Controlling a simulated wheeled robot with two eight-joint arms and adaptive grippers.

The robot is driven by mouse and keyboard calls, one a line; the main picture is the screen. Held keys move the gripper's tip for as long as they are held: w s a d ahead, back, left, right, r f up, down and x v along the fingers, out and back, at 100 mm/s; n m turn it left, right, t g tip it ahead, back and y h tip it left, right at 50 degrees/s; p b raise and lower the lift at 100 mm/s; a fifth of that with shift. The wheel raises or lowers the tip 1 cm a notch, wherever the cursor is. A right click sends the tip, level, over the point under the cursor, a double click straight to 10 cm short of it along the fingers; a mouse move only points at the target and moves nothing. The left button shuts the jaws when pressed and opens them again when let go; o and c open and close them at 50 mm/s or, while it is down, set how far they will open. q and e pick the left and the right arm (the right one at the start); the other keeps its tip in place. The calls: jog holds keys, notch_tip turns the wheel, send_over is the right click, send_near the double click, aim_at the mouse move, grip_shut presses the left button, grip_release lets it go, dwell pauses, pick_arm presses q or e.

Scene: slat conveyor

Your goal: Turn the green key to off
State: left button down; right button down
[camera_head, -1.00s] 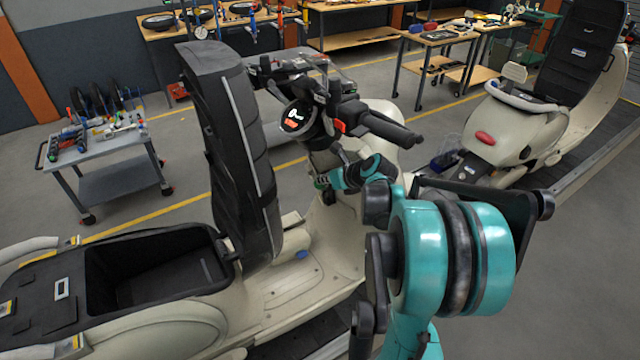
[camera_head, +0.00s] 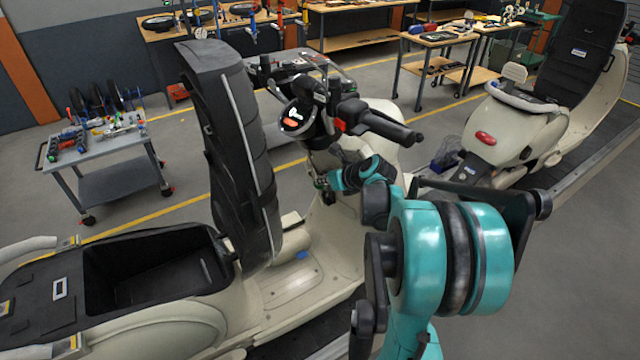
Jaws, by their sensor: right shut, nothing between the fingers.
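The cream scooter (camera_head: 345,245) stands with its black seat (camera_head: 232,150) raised. My right arm reaches to the front panel below its handlebar. My right gripper (camera_head: 328,180) is small, dark and partly hidden by its teal wrist; it is shut with nothing held. A small greenish spot shows at its tip, at the panel; I cannot clearly make out the green key, its angle, or whether the fingers touch it. My left gripper is out of view.
The handlebar grip (camera_head: 388,127) and round display (camera_head: 295,117) are just above my right gripper. The open seat compartment (camera_head: 150,270) is at lower left. A second scooter (camera_head: 520,125) stands at right, a tool cart (camera_head: 105,150) at left, workbenches behind.

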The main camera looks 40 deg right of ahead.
jog(key=shift+a+f+b, duration=0.15)
jog(key=shift+f+b, duration=0.15)
jog(key=shift+f, duration=0.05)
dwell(0.8)
jog(key=shift+s, duration=0.1)
jog(key=p+v, duration=0.5)
jog(key=v, duration=0.3)
jog(key=shift+r, duration=0.55)
dwell(0.3)
dwell(0.4)
